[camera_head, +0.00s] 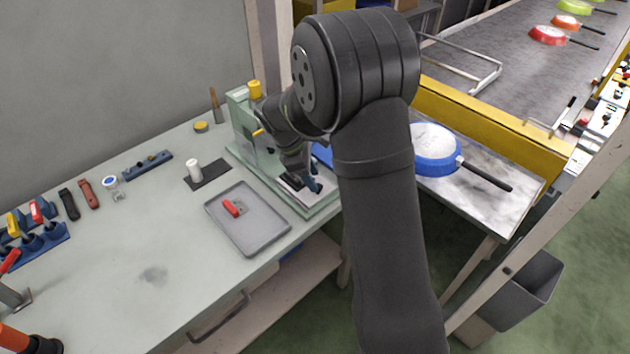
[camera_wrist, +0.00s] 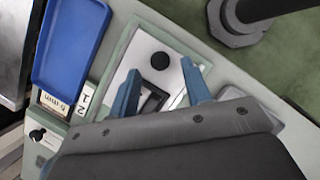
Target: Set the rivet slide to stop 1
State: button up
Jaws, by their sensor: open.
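The green press (camera_head: 243,130) with a yellow cap stands at the table's right end. Its base holds a pale metal plate (camera_wrist: 184,101), which has a round black spot (camera_wrist: 160,61) and a dark squared bracket (camera_wrist: 152,101). I cannot tell for sure which part is the rivet slide. My gripper (camera_head: 304,184) is low over this base; in the wrist view my gripper (camera_wrist: 162,70) has its blue fingers apart, on either side of the bracket and spot. Contact cannot be told. A small label marked 1 and 2 (camera_wrist: 84,103) lies beside the plate.
A blue tray (camera_wrist: 72,42) lies beside the base. A blue pan (camera_head: 436,165) rests on the side table at right. The table's front middle is clear.

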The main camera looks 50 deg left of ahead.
jog(key=shift+x, duration=1.3)
grip_shut()
jog(key=a, duration=0.9)
jog(key=shift+a, duration=0.1)
jog(key=shift+r, duration=0.1)
grip_release()
